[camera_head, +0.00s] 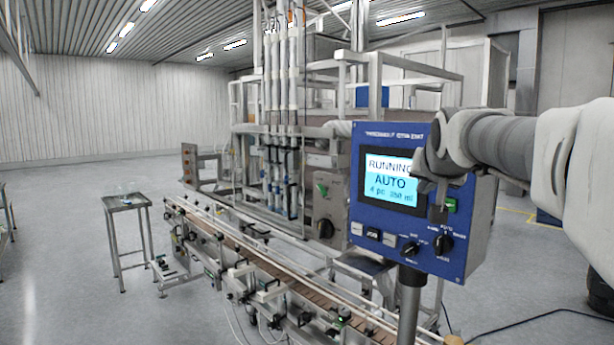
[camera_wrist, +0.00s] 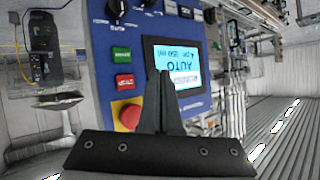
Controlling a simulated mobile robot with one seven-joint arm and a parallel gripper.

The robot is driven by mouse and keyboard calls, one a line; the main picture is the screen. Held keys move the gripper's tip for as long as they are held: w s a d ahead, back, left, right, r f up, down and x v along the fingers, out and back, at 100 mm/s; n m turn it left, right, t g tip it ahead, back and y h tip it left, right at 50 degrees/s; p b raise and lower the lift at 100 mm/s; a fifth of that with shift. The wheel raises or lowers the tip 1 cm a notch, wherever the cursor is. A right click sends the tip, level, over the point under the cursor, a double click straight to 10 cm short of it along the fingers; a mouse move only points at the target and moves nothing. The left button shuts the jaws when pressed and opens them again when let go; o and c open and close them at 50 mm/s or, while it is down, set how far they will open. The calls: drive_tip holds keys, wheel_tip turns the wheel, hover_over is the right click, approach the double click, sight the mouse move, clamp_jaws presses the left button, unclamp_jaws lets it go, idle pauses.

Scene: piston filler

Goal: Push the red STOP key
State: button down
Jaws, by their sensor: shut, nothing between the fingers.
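The blue control panel (camera_head: 366,135) stands on a post at the right of the head view. In the wrist view, which shows it upside down, a small red key (camera_wrist: 124,82) sits beside a green key (camera_wrist: 121,54); their lettering is too small to read surely. A larger round red button (camera_wrist: 129,115) on a yellow base is nearer my gripper. My gripper (camera_wrist: 163,76) is shut and empty, its fingertips over the screen's edge in that view. In the head view my gripper (camera_head: 428,186) is in front of the panel and hides the red key; the green key (camera_head: 450,205) shows. Contact cannot be told.
The lit screen (camera_head: 390,182) reads RUNNING and AUTO. Black rotary knobs (camera_head: 440,243) sit low on the panel. A conveyor (camera_head: 270,255) and filling machine stand to the left. A small metal table (camera_head: 127,202) stands farther left, with open floor around it.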

drive_tip(key=shift+d, duration=0.1)
drive_tip(key=w+d+p, duration=0.2)
drive_tip(key=w+d, duration=0.3)
drive_tip(key=d, duration=0.1)
drive_tip(key=shift+w+d, duration=0.2)
drive_tip(key=shift+d, duration=0.2)
idle(2.1)
drive_tip(key=shift+w+d, duration=0.25)
drive_tip(key=shift+d, duration=0.1)
drive_tip(key=shift+w+d, duration=0.25)
drive_tip(key=shift+d, duration=0.05)
idle(0.6)
idle(0.4)
drive_tip(key=shift+s+a, duration=0.5)
drive_tip(key=shift+a, duration=0.15)
drive_tip(key=shift+s+a+b, duration=0.4)
drive_tip(key=shift+s+a, duration=0.4)
drive_tip(key=shift+a, duration=0.2)
drive_tip(key=shift+s+a+b, duration=0.4)
drive_tip(key=shift+s+a, duration=0.35)
drive_tip(key=shift+a, duration=0.2)
